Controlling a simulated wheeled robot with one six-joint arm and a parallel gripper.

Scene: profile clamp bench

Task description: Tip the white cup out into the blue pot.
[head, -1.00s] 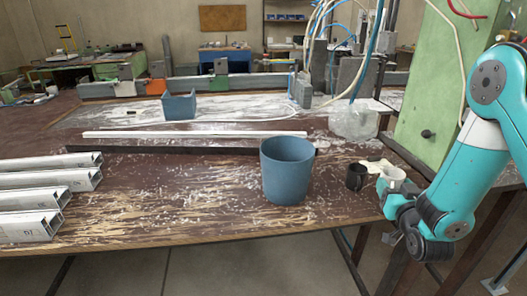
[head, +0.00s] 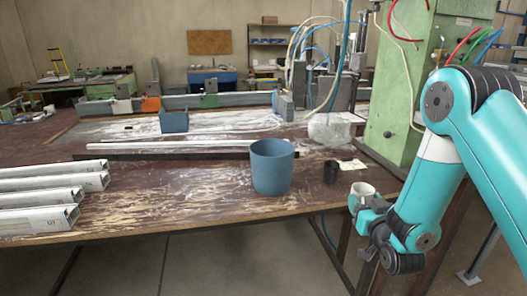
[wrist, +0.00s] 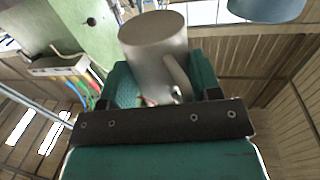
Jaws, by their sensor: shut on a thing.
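The white cup (head: 362,189) is held by my gripper (head: 359,202) at the right end of the bench, roughly upright in the head view. In the wrist view the cup (wrist: 153,50) sits between the teal fingers (wrist: 155,85), with its handle towards the camera. Its inside is too small to make out. The blue pot (head: 272,167) stands upright on the bench, to the left of the cup and apart from it. A blue rounded thing at the top right of the wrist view looks like the pot (wrist: 265,8).
A clear plastic lump (head: 330,129) and a green machine (head: 405,100) are behind. Metal profiles (head: 50,190) lie at the left.

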